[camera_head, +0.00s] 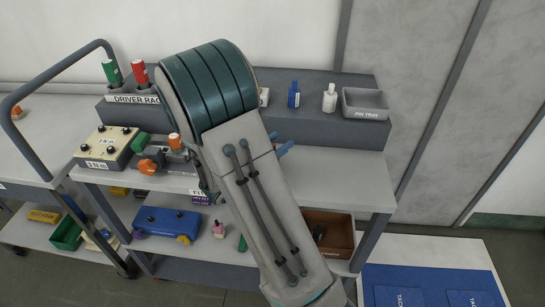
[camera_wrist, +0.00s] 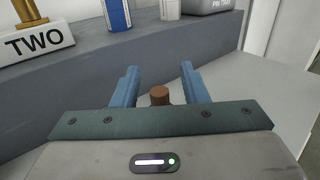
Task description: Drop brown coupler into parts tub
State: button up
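The brown coupler (camera_wrist: 159,95) is a small upright cylinder between my gripper's blue fingers in the wrist view. There is a gap on each side of it, so the fingers do not close on it. My gripper (camera_wrist: 159,69) is open above the grey worktop. In the head view my arm hides the coupler, and only bits of the blue fingers (camera_head: 284,149) show past it. A brown open tub (camera_head: 341,241) sits on the lower shelf at right, partly behind my arm, with a dark item inside. I see no label naming it the parts tub.
A raised grey ledge behind the worktop holds a blue bottle (camera_head: 294,95), a white bottle (camera_head: 329,98) and the pin tray (camera_head: 365,104). A control box (camera_head: 107,146) and orange-knobbed fixture (camera_head: 150,162) stand left. The worktop's right end (camera_head: 365,185) is clear.

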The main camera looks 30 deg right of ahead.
grip_shut()
jog(key=shift+r, duration=0.1)
